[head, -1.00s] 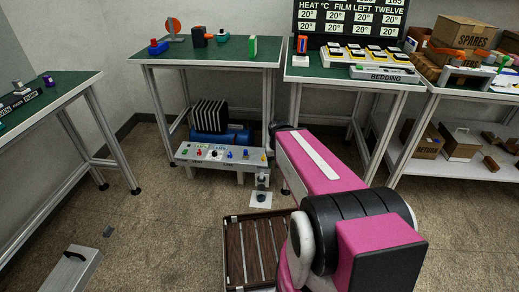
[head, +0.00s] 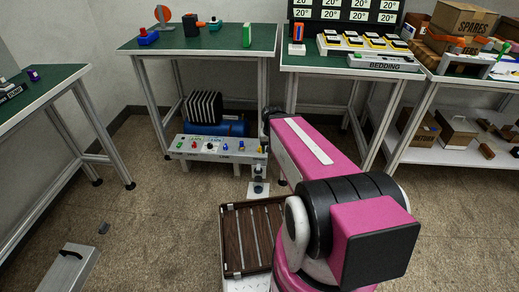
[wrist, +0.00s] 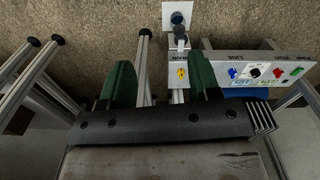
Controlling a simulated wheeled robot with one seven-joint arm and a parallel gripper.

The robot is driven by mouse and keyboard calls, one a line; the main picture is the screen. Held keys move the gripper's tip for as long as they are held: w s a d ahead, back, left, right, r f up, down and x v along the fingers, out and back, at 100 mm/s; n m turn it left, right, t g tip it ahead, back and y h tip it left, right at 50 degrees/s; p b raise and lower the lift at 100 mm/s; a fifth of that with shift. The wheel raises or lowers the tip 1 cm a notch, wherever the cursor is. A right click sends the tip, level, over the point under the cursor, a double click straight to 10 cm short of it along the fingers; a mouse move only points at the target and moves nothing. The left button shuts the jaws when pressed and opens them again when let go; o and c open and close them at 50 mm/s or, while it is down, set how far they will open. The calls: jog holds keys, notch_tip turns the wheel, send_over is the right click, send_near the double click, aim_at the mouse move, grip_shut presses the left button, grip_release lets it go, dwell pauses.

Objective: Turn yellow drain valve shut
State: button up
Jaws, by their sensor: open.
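The yellow drain valve (wrist: 182,73) is a small yellow handle on a pale plate at the end of the panel in the wrist view. A grey spout (wrist: 180,38) is beside it. My gripper (wrist: 162,80) is open and empty, with green-faced fingers. In that view the valve appears between the fingers, nearer the right one; no contact shows, and the distance in depth cannot be told. In the head view the control panel (head: 208,149) stands low under the middle table; my arm hides the gripper there.
The panel carries several coloured knobs, including a blue one (wrist: 233,72) and a green one (wrist: 297,71). A small receptacle (head: 258,188) sits on the floor below the spout. A green-topped table (head: 200,42) overhangs the panel, with legs on both sides.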

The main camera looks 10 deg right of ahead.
jog(key=w+f+m, duration=0.4)
jog(key=w, duration=0.4)
jog(key=w+f+m, duration=0.3)
jog(key=w+f, duration=0.1)
jog(key=w, duration=0.4)
jog(key=m, duration=0.8)
send_over(260, 148)
notch_tip(260, 148, down, 8)
jog(key=f, duration=1)
jog(key=shift+w+f, duration=0.3)
jog(key=shift+w, duration=0.05)
jog(key=c, duration=0.7)
